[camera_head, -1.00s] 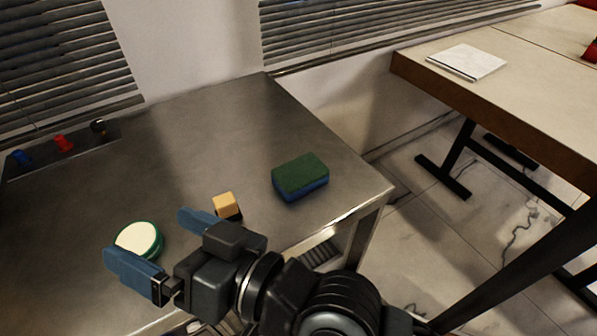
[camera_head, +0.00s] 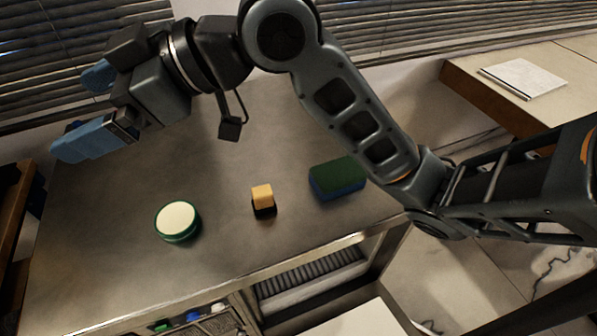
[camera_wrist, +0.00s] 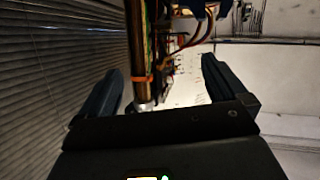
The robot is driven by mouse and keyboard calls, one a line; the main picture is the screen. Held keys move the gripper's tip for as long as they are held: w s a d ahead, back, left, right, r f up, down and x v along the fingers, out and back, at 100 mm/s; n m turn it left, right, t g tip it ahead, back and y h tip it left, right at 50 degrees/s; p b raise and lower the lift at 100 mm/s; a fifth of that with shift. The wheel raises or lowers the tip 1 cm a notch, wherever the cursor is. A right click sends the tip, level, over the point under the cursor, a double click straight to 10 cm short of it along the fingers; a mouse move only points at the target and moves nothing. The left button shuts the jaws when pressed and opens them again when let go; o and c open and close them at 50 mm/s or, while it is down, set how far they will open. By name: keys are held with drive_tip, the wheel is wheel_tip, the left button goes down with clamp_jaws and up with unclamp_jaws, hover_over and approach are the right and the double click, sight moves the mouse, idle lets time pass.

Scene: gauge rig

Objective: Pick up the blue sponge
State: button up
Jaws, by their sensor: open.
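The blue sponge (camera_head: 338,180) with a dark green top lies flat on the metal table, right of its middle, partly beside my arm in the head view. My gripper (camera_head: 75,112) is open and empty, raised at the upper left of the head view, well away from the sponge. In the wrist view my open gripper (camera_wrist: 165,95) has its two blue fingers wide apart, with nothing between them. The sponge does not show in the wrist view.
A small yellow and black block (camera_head: 263,200) stands left of the sponge. A round white and green container (camera_head: 178,221) stands farther left on the metal table (camera_head: 110,260). A wooden table with a white notebook (camera_head: 523,79) is at the right. Window blinds (camera_wrist: 50,70) are close behind.

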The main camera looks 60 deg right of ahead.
drive_tip(key=s+d+f+n+g+h, duration=0.1)
drive_tip(key=s+d+f+g+h, duration=0.15)
drive_tip(key=d+f, duration=0.3)
drive_tip(key=g+h, duration=0.7)
drive_tip(key=g, duration=0.1)
hover_over(338, 172)
wheel_tip(338, 172, down, 9)
drive_tip(key=shift+d+f, duration=0.1)
drive_tip(key=shift+d, duration=0.05)
drive_tip(key=shift+s+d+f, duration=0.15)
drive_tip(key=shift+s+f, duration=0.05)
drive_tip(key=shift+f, duration=0.9)
drive_tip(key=shift+w+a+f, duration=0.1)
drive_tip(key=shift+a+f, duration=0.05)
drive_tip(key=shift+f, duration=1.2)
drive_tip(key=shift+w+a+f, duration=0.1)
drive_tip(key=shift+f, duration=1.25)
drive_tip(key=shift+c, duration=0.2)
